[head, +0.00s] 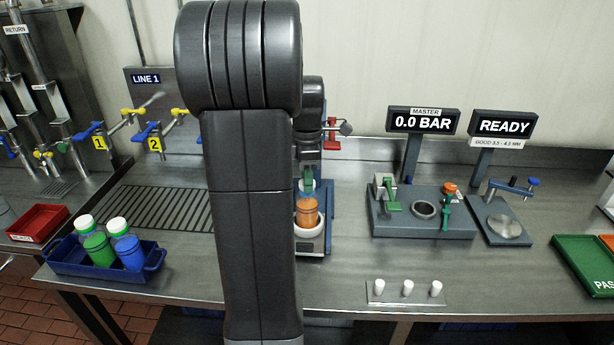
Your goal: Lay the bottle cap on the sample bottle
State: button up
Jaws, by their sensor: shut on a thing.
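An orange sample bottle (307,213) stands upright in a white round holder on a blue-framed station, just right of my arm. My gripper (308,184) is directly above it, pointing down, partly hidden by my own arm. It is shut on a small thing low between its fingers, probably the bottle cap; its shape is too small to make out. I cannot tell whether this thing touches the bottle. The left side of the station is hidden behind my arm.
A blue crate (78,262) with green, blue and white-topped bottles stands at the front left, near a red tray (39,222). A gauge fixture (398,226) and a READY station (503,230) are to the right. Several small white pieces stand on a plate (392,294) in front.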

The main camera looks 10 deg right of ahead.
jog(key=o, duration=1)
notch_tip(320, 180, up, 14)
jog(key=shift+f, duration=0.1)
jog(key=shift+f, duration=0.1)
notch_tip(320, 180, down, 14)
jog(key=shift+r, duration=0.3)
dwell(0.6)
